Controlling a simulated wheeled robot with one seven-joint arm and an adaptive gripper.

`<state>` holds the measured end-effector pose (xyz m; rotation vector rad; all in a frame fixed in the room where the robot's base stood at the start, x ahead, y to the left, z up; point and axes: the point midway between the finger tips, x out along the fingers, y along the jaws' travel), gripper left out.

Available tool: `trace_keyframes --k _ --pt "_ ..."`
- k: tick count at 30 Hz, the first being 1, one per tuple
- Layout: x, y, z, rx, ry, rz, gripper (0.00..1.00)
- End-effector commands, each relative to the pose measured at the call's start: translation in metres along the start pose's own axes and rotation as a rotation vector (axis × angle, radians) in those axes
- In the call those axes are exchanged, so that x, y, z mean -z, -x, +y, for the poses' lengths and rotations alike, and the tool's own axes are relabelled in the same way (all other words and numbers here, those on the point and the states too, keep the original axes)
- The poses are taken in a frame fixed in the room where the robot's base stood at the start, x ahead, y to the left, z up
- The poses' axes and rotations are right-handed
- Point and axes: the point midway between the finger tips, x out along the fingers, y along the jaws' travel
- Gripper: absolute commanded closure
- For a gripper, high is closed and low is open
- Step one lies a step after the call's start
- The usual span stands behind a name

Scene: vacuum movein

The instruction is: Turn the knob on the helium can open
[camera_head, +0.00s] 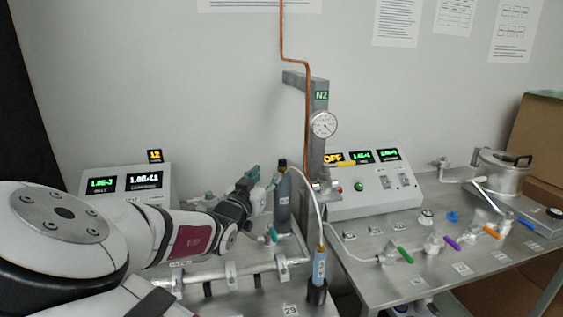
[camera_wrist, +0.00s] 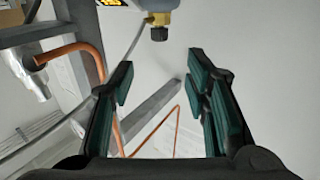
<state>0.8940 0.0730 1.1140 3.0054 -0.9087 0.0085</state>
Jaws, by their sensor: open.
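The helium can appears to be the grey cylinder (camera_head: 283,207) standing upright on the left bench, with a dark knob (camera_head: 282,163) on top. In the wrist view a black knob (camera_wrist: 159,33) sits on a brass valve (camera_wrist: 157,18) at the top centre, and the can body is mostly cut off. My gripper (camera_head: 259,183) is just left of the can's upper part. In the wrist view my gripper (camera_wrist: 160,64) is open and empty, with teal pads apart. The knob appears beyond the fingertips, roughly centred between them; contact is not visible.
A thin pale hose (camera_head: 315,207) curves beside the can to a blue cylinder (camera_head: 319,266). A grey post (camera_head: 317,130) with a gauge (camera_head: 323,125) and copper pipe (camera_head: 282,35) stands behind.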

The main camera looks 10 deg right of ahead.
Motion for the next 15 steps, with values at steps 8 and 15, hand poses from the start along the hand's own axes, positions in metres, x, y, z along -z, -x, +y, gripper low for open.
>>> trace_keyframes --k 8,15 --pt "-0.001 -0.047 0.002 -0.004 0.0 -0.002 0.57" --pt "-0.002 -0.093 0.002 -0.003 0.0 -0.004 0.57"
